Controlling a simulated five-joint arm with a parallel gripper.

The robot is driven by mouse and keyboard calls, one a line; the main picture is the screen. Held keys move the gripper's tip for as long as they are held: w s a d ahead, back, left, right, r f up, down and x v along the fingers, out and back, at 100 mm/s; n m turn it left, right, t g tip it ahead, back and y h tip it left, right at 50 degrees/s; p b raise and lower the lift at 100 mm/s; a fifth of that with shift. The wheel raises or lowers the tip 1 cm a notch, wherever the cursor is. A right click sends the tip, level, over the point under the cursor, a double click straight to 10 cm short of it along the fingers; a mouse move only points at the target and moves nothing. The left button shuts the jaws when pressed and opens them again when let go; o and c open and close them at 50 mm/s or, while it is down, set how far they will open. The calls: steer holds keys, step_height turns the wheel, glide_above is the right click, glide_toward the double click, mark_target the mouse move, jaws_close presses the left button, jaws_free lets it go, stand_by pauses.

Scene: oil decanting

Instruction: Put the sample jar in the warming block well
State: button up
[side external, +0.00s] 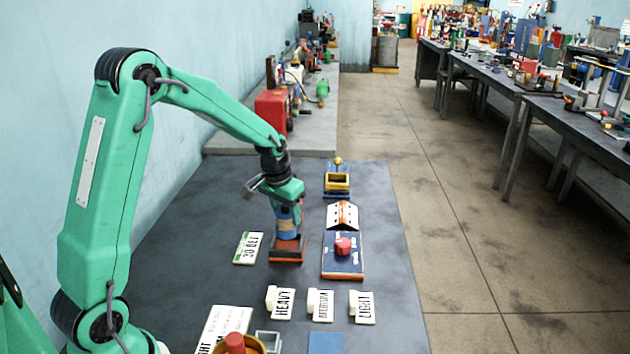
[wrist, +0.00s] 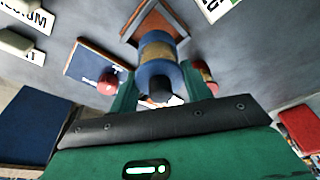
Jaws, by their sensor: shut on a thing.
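The sample jar looks like a blue cylinder with a tan band and a dark cap; it shows in the side view (side external: 288,224) and the wrist view (wrist: 157,52). My gripper (side external: 286,203) is shut on the jar's upper part and holds it roughly upright, one finger on each side in the wrist view (wrist: 160,88). The warming block, dark with an orange-brown edge, lies directly under the jar in the side view (side external: 288,255) and behind its lower end in the wrist view (wrist: 135,25). The well is hidden; I cannot tell whether the jar's bottom is inside it or above it.
A blue panel with a red knob (side external: 343,247) stands close right of the block. A white sign (side external: 248,247) lies left. Labels HEAVY (side external: 280,302), MEDIUM (side external: 320,304) and LIGHT (side external: 362,306) stand in front. A yellow-topped stand (side external: 337,180) is behind.

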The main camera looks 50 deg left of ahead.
mark_target(286, 224)
steer(key=shift+s+x, duration=0.2)
steer(key=shift+x, duration=0.8)
steer(key=shift+s+x, duration=0.15)
steer(key=shift+x, duration=0.8)
steer(key=shift+d+f, duration=0.2)
steer(key=o, duration=1.4)
steer(key=v, duration=1.1)
steer(key=shift+r, duration=0.2)
steer(key=shift+s+r, duration=0.15)
steer(key=shift+r, duration=0.25)
